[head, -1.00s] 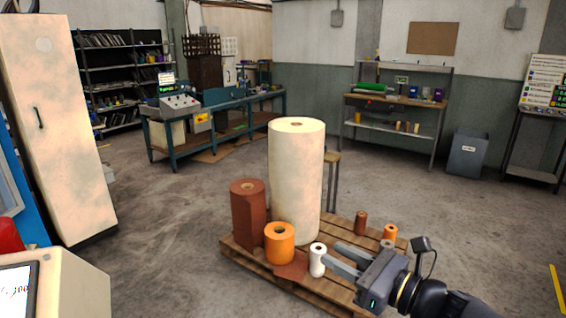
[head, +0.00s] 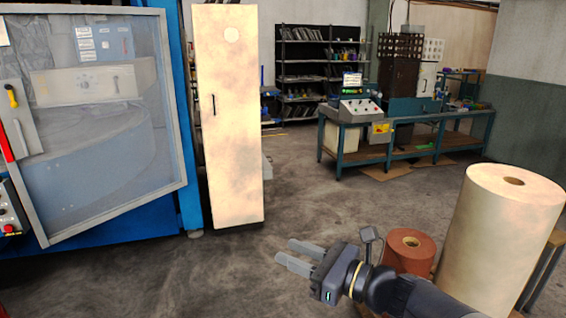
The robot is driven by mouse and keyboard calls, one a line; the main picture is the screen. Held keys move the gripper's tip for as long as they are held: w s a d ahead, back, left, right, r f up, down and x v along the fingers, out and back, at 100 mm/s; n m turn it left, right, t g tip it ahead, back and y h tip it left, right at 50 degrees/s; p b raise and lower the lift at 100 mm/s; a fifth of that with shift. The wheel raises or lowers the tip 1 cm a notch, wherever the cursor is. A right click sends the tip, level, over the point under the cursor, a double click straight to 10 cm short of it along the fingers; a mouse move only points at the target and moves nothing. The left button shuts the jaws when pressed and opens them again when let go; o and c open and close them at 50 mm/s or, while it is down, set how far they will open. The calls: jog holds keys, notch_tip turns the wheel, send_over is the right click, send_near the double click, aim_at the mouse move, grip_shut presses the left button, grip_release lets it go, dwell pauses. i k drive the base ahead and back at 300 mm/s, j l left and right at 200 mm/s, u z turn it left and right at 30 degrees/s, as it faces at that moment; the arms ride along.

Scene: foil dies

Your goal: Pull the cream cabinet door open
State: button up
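The cream cabinet (head: 235,150) is a tall, narrow unit left of centre in the head view. My gripper (head: 291,257) is at the lower middle, pointing left. Its two fingers are apart with nothing between them. It is in front of the cabinet in the picture and below its bottom edge, well apart from the handle.
A blue machine with a clear framed guard (head: 115,200) stands directly left of the cabinet. A large cream roll (head: 500,230) and a brown roll (head: 410,250) stand at the right, near my arm. A blue workbench (head: 400,135) is behind. The concrete floor before the cabinet is clear.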

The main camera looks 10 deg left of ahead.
aim_at(225, 38)
jog(key=i+j+u, duration=0.1)
jog(key=i+u, duration=0.3)
jog(key=i, duration=0.45)
jog(key=i+l+u, duration=0.15)
jog(key=i+u, duration=0.25)
jog(key=i, duration=0.4)
jog(key=i+j, duration=0.1)
jog(key=i, duration=0.75)
jog(key=i+z, duration=0.1)
jog(key=i, duration=0.7)
jog(key=i+j+z, duration=0.9)
jog(key=i+j, duration=0.3)
jog(key=j, duration=0.15)
